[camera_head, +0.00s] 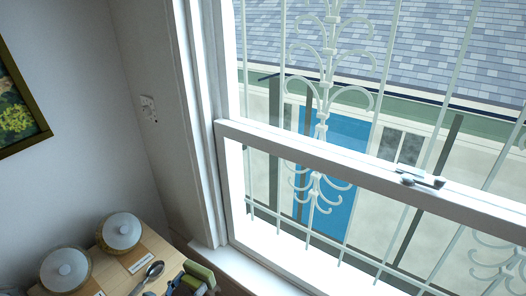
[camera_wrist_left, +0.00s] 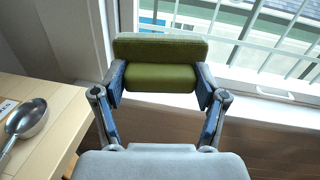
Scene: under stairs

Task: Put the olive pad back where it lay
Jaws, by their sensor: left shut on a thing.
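The olive pad (camera_wrist_left: 160,76) is a green block with a darker upper strip, held between the two fingers of my left gripper (camera_wrist_left: 160,86) in the wrist view. The fingers press on its left and right sides. In the head view the pad (camera_head: 200,273) shows small at the bottom, with my left gripper (camera_head: 188,286) around it, partly cut off by the frame edge. The pad is beside the right edge of the wooden table (camera_wrist_left: 62,115), near the window sill. My right gripper is in neither view.
Two round lidded jars (camera_head: 119,233) (camera_head: 66,268) stand on the table at the left. A metal ladle (camera_head: 152,272) lies near them; its bowl also shows in the wrist view (camera_wrist_left: 28,118). A barred window (camera_head: 340,170) with a white sill (camera_head: 235,266) is behind the pad.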

